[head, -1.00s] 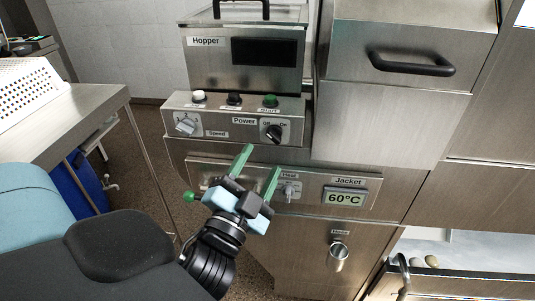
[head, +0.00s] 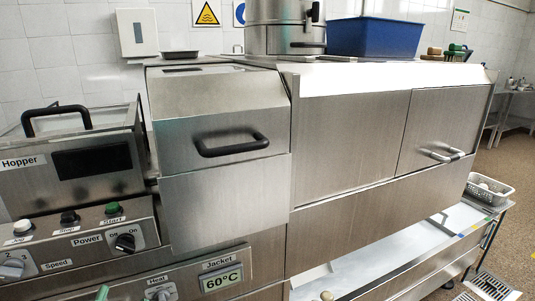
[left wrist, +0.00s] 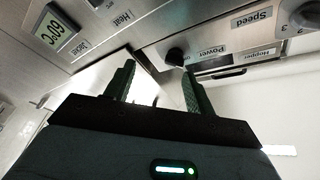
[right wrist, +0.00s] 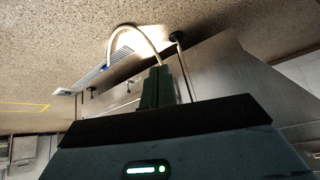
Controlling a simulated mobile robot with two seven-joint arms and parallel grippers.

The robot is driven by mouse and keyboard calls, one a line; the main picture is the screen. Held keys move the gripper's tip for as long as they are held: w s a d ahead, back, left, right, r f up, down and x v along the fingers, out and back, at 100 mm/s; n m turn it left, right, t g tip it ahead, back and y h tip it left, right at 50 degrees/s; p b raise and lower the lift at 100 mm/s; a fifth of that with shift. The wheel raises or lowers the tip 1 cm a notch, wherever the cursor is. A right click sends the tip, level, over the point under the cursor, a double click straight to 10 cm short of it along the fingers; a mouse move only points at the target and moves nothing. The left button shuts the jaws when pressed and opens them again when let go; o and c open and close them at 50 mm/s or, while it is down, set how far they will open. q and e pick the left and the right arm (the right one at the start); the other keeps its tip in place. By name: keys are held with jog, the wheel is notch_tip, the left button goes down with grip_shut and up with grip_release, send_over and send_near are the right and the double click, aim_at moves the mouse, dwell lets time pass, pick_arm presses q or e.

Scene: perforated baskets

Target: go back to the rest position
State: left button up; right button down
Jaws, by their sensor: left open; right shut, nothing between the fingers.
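My left gripper (left wrist: 155,85) shows in the left wrist view with its two green fingers apart and nothing between them. It is near the machine's front panel, where the Jacket display (left wrist: 54,29) and the Power knob (left wrist: 175,56) show beyond the fingers. In the head view only a green fingertip shows at the bottom left edge. My right gripper (right wrist: 157,86) shows in the right wrist view with its green fingers together and empty, facing the speckled floor and metal parts. It is not in the head view.
The steel machine (head: 350,130) fills the head view, with a blue bin (head: 375,38) on top. The hopper (head: 75,160) and control panel (head: 80,240) are at left. A perforated basket (head: 488,190) stands at right. A curved pale pipe (right wrist: 135,30) shows above the floor in the right wrist view.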

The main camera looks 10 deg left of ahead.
pick_arm(q)
jog(key=s+d+f+n+g+h+p, duration=0.1)
jog(key=s+d+f+g+h+p, duration=0.2)
jog(key=f, duration=0.6)
jog(key=s+d+f+n+g+h+p, duration=0.1)
jog(key=s+d+f+g+h+p, duration=0.15)
jog(key=s+f, duration=0.4)
jog(key=s+d+f+n+g+h+p, duration=0.1)
jog(key=s+f+g, duration=0.4)
jog(key=s+f, duration=0.7)
jog(key=shift+s+d+n+p, duration=0.2)
jog(key=shift+s+n+p, duration=0.45)
jog(key=shift+p, duration=0.1)
pick_arm(e)
jog(key=w+r+t, duration=0.1)
jog(key=w+r, duration=0.4)
jog(key=r, duration=0.5)
jog(key=shift+w+d+t, duration=0.3)
jog(key=shift+d+t, duration=0.1)
jog(key=shift+d, duration=0.05)
jog(key=shift+r, duration=0.1)
